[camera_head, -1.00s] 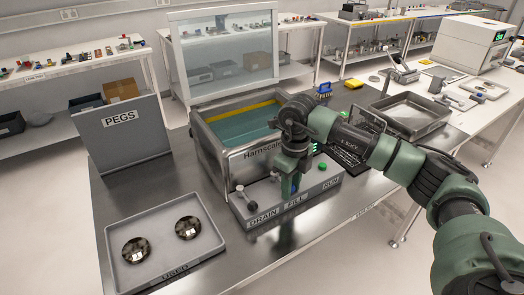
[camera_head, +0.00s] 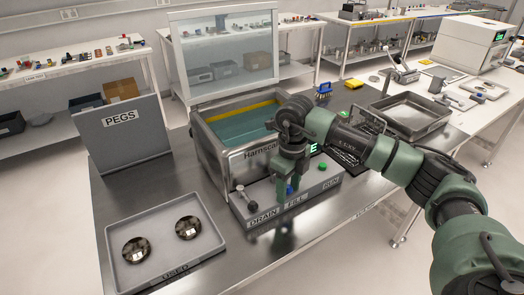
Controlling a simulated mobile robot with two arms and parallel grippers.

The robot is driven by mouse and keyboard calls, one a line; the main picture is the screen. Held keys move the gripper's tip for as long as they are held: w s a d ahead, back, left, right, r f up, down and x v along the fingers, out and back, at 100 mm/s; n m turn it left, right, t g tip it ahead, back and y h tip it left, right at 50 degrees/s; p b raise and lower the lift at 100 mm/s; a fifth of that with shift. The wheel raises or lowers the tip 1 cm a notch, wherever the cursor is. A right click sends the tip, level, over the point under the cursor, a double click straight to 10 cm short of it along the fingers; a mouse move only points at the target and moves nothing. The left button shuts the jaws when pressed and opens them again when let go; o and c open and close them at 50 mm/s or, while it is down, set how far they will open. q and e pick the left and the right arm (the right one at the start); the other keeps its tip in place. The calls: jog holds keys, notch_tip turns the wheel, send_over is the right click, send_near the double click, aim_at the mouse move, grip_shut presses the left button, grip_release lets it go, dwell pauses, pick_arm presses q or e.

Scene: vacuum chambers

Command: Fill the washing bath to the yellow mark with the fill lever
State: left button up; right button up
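The washing bath (camera_head: 212,155) is a steel tank with teal water in it and its clear lid raised. The yellow mark (camera_head: 252,109) runs along its inner far wall. The water (camera_head: 238,130) lies close below the mark; the exact gap is hard to judge. On the front panel, the blue fill lever (camera_head: 291,189) stands above the FILL label. My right gripper (camera_head: 286,192) points down at this lever, its fingers beside the blue part. Whether they grip it is hard to see. The drain lever (camera_head: 241,190) stands to the left. My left gripper is out of view.
A grey tray (camera_head: 113,232) with two metal discs lies at the front left. A green button (camera_head: 322,167) is right of my gripper. A steel tray (camera_head: 410,118) and a wire rack lie farther right.

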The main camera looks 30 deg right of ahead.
jog(key=shift+r+p, duration=2.25)
jog(key=shift+r, duration=1.3)
jog(key=shift+f, duration=0.1)
